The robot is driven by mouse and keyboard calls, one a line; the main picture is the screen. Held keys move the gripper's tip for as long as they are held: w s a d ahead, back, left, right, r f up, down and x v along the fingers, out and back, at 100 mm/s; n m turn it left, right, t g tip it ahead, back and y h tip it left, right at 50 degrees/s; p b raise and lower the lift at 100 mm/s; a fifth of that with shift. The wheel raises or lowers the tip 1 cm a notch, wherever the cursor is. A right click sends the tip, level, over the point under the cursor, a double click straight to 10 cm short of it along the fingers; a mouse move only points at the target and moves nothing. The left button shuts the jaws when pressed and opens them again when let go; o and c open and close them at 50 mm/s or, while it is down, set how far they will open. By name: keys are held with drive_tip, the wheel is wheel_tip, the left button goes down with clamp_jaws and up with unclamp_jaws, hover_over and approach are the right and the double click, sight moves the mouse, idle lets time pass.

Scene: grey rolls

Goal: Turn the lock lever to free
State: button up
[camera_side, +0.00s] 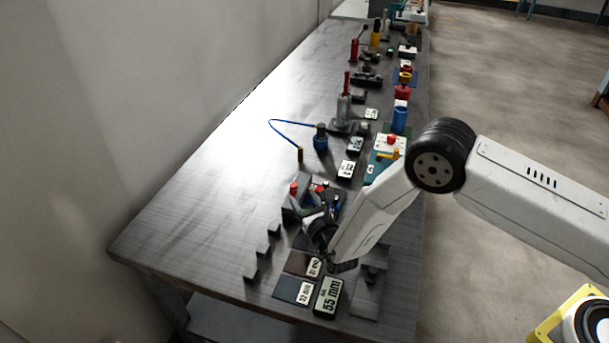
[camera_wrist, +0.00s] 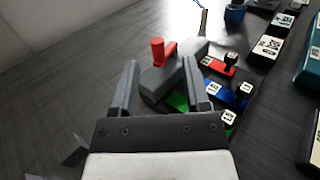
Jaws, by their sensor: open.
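My gripper (camera_wrist: 161,63) is open, its two grey fingers apart, and nothing is held between them. Just beyond the fingertips is a dark grey block with an upright red peg (camera_wrist: 157,50), which may be the lock lever; a red bar runs from it. The red peg also shows in the side view (camera_side: 294,187). My gripper (camera_side: 318,215) hides part of this fixture in the side view. I cannot tell the lever's position, or whether a finger touches the block.
Dark stepped blocks (camera_side: 262,255) stand to the left, and labelled plates (camera_side: 295,289) and a "55 mm" display (camera_side: 328,296) lie in front.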

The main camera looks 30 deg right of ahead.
sight(293, 188)
drive_tip(key=shift+w+a+m+h, duration=0.35)
drive_tip(key=shift+a+m+h, duration=0.25)
drive_tip(key=shift+h, duration=0.5)
drive_tip(key=shift+w+a+f+m+g+h, duration=0.1)
drive_tip(key=shift+a+f+m+g+h, duration=0.15)
drive_tip(key=shift+m+h, duration=0.35)
drive_tip(key=shift+a+m+g+h, duration=0.15)
drive_tip(key=shift+m+g+h, duration=0.2)
drive_tip(key=shift+m+h, duration=0.25)
drive_tip(key=shift+w, duration=0.1)
drive_tip(key=shift+x, duration=3.8)
clamp_jaws()
